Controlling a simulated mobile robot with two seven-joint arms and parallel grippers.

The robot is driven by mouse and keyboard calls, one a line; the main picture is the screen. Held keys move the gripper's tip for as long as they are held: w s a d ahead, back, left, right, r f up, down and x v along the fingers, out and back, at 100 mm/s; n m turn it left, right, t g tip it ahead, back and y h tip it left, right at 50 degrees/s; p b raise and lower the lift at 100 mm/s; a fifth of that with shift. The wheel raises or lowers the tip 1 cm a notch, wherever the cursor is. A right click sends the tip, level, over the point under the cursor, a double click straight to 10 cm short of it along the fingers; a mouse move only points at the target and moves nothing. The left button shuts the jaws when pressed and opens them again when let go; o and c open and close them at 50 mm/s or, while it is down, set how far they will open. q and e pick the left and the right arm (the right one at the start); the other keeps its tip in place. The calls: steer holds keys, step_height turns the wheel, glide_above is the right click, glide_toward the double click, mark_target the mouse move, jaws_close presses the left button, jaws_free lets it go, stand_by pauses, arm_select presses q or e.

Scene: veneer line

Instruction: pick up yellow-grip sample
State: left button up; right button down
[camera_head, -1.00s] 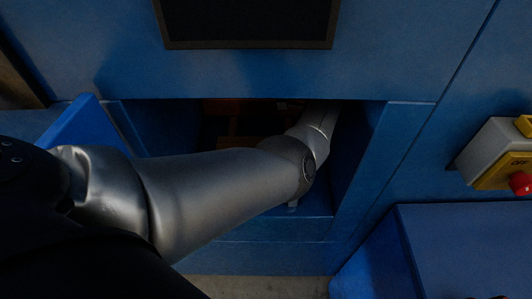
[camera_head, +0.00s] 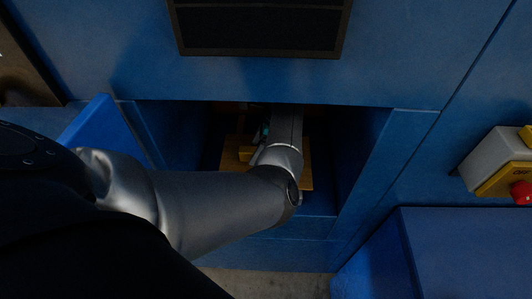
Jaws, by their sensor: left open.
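A small yellow piece (camera_head: 246,153), perhaps the grip of the yellow-grip sample, shows left of my wrist inside the dark opening. It appears to lie on a flat wooden piece (camera_head: 236,166), which my arm partly covers. My left arm reaches into the opening, with the left gripper (camera_head: 284,118) at its far end, right of and beyond the yellow piece. Its fingertips are lost in shadow under the opening's upper edge, and I see nothing held. My right gripper is not in view.
The blue opening has close side walls (camera_head: 361,165) and a front sill (camera_head: 318,228). A blue panel (camera_head: 98,128) stands out at left. A blue box (camera_head: 460,250) and a grey and yellow switch box with a red button (camera_head: 521,191) are at right.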

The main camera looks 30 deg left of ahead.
arm_select(q)
steer(key=shift+s+a+f, duration=0.5)
steer(key=shift+a+f, duration=0.1)
steer(key=shift+a, duration=0.25)
jaws_close()
